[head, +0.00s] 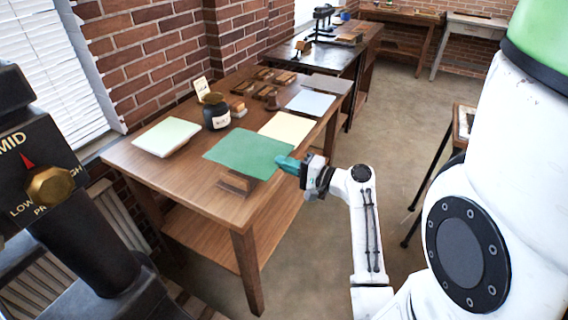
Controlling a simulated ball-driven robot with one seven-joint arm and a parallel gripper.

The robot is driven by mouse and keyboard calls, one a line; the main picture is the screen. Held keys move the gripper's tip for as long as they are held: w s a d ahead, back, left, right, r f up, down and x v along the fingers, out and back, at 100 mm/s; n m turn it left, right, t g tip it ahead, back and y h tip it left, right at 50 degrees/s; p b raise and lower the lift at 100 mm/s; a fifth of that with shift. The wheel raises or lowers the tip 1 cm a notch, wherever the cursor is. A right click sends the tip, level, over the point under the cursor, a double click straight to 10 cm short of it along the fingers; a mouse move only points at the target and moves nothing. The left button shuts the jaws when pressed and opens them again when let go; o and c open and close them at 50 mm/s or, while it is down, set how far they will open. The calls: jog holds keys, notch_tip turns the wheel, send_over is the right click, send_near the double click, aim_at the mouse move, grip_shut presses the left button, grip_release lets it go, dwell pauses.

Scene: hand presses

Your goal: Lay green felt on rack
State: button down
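The green felt (246,152) is a flat dark green sheet at the near part of the wooden table. It appears to lie over a small wooden block or rack (237,183), which shows under its near edge. My gripper (290,164) is at the felt's right corner, with its teal fingers at the sheet's edge. The fingers overlap the felt, but I cannot tell whether they are closed on it. Most of the support under the felt is hidden.
The wooden table (190,180) also holds a pale green pad (166,137), a cream sheet (287,127), a pale blue sheet (311,102), a dark jar (215,115) and several wooden blocks. A black press with a brass knob (50,187) stands close at left. Open floor (400,110) lies to the right.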

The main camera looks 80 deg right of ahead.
notch_tip(320, 180, down, 6)
jog(key=b, duration=0.4)
jog(key=shift+r, duration=0.15)
dwell(0.3)
jog(key=c, duration=1.1)
grip_release()
jog(key=shift+s, duration=0.15)
jog(key=shift+v, duration=2.9)
